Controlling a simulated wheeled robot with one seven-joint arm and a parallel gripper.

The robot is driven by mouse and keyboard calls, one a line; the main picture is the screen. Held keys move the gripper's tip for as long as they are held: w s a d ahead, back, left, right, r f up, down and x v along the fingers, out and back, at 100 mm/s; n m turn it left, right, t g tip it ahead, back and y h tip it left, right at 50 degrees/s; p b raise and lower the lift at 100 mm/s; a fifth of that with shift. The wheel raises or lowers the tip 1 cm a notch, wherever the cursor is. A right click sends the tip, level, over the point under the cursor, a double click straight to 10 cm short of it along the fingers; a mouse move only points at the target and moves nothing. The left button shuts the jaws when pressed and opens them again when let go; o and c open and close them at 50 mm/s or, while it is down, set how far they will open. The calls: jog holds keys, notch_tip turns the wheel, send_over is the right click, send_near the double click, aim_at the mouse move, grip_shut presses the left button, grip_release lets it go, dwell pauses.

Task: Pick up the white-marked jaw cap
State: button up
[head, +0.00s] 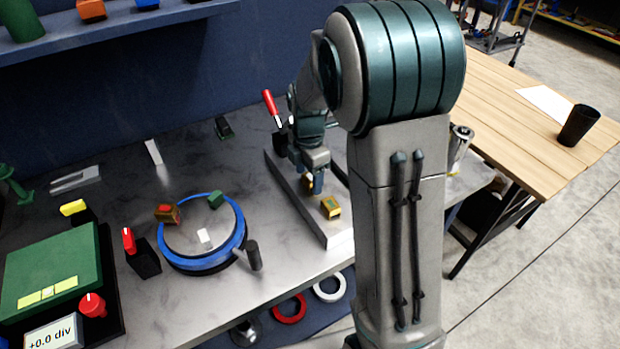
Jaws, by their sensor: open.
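My gripper (317,183) points down over a raised grey plate (285,191) at the right of the steel bench, and it is open. A small yellow block (330,207) lies on the plate just in front of the gripper. A second yellow piece (307,184) shows close beside the fingers, partly hidden by them. I cannot make out a white mark on either, so I cannot tell which is the white-marked jaw cap. A round blue-rimmed table (205,267) carries a small white block (205,238), a green block (215,200) and an orange-brown block (167,213).
A red-handled lever (270,106) stands behind the plate. A black crank handle (254,256) sticks up beside the round table. A green box (50,265) and a "+0.0 div" display (52,334) are at left. My arm hides the plate's right side.

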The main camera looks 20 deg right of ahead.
jog(key=shift+c, duration=0.3)
jog(key=c, duration=1.1)
jog(key=shift+o, duration=0.2)
